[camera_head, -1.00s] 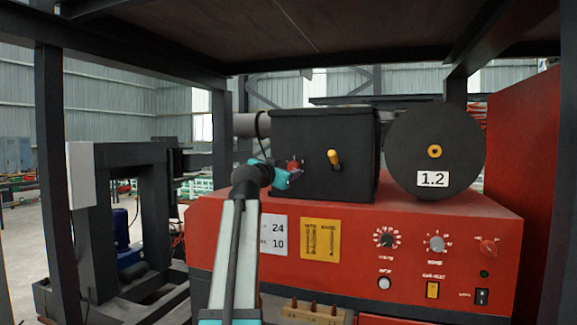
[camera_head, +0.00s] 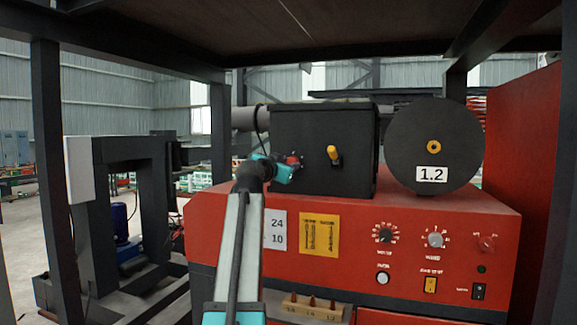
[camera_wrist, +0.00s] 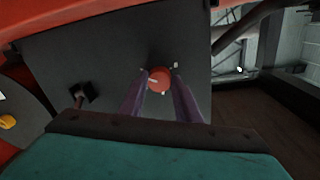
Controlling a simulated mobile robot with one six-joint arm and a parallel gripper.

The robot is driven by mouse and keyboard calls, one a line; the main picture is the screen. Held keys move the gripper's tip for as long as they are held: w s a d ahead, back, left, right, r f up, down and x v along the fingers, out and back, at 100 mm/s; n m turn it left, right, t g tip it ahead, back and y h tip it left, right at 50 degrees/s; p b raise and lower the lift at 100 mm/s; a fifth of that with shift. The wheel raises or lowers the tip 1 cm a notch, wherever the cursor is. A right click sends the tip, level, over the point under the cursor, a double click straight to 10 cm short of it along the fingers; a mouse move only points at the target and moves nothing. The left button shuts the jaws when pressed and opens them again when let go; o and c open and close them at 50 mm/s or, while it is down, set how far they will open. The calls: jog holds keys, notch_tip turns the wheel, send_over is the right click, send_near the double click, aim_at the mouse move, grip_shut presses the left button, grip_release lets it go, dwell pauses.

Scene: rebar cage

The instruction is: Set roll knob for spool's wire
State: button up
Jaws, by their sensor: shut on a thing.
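The red roll knob (camera_wrist: 159,79) sits on the front of the black feeder box (camera_head: 320,125). In the head view the knob (camera_head: 293,160) shows just past my gripper's tip. My gripper (camera_wrist: 163,90) has its two fingers on either side of the knob and is shut on it. In the head view the teal gripper body (camera_head: 274,168) is at the lower left of the box. The black wire spool (camera_head: 432,145) with a yellow hub and a "1.2" label stands right of the box. Small white marks surround the knob; their values cannot be read.
The red machine (camera_head: 350,235) carries dials and switches on its front. A yellow handle (camera_head: 334,153) sticks out of the box right of the knob. A white sheet (camera_head: 276,230) reads 24 and 10. A dark frame post (camera_head: 220,130) stands left of my arm.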

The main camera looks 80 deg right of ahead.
jog(key=shift+n+b, duration=0.4)
jog(key=n+b, duration=0.2)
jog(key=n, duration=0.3)
jog(key=shift+s+r+b, duration=0.1)
jog(key=shift+b, duration=0.3)
jog(key=n, duration=0.6)
jog(key=shift+r+t+h, duration=0.1)
jog(key=shift+t+h, duration=0.2)
jog(key=shift+h, duration=0.1)
jog(key=shift+n, duration=0.3)
jog(key=o, duration=1.1)
jog(key=shift+s+d, duration=0.1)
jog(key=shift+d, duration=0.1)
jog(key=shift+a, duration=0.1)
jog(key=shift+f, duration=0.25)
